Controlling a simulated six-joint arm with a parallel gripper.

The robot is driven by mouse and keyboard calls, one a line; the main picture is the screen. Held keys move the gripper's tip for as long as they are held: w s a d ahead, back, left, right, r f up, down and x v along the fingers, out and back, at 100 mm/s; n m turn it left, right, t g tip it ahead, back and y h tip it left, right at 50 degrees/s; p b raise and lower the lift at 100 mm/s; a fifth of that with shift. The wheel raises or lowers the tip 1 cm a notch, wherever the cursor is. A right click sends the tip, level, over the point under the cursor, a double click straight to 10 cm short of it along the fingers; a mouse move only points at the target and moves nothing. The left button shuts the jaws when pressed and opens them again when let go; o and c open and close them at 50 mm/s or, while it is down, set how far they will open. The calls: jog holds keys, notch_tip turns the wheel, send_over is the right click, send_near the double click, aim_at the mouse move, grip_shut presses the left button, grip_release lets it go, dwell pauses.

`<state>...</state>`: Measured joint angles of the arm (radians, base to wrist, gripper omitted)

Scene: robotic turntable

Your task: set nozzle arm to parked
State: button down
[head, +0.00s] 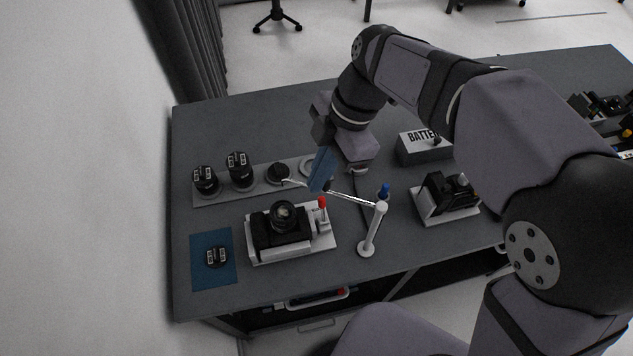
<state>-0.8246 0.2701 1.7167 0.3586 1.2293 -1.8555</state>
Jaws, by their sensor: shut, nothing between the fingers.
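The nozzle arm (350,197) is a thin pale rod on top of a white upright post (373,230) with a round foot. From the post's top it reaches left, and its tip lies near the dark round piece in the grey strip. No label for the parked position is readable.
A black camera on a white stand (290,254) with a red knob stands front left. Lens-like cylinders (240,170) sit in the grey strip behind. A blue mat (200,274) holds a small black piece. A battery box (424,154) and another device (446,197) stand right.

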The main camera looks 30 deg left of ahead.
jog(key=shift+w+a+f+m, duration=0.1)
jog(key=shift+w+m, duration=0.3)
jog(key=shift+w, duration=0.1)
jog(key=w+d+m+t+y+b, duration=0.1)
jog(key=w+m+t+b, duration=0.1)
jog(key=w+m, duration=0.6)
jog(key=shift+d+t+y+b, duration=0.15)
jog(key=shift+t+y+b, duration=0.15)
jog(key=shift+b, duration=0.1)
jog(key=shift+s+d+b, duration=0.3)
jog(key=shift+s+b, duration=0.15)
jog(key=shift+s, duration=0.2)
jog(key=shift+a, duration=0.15)
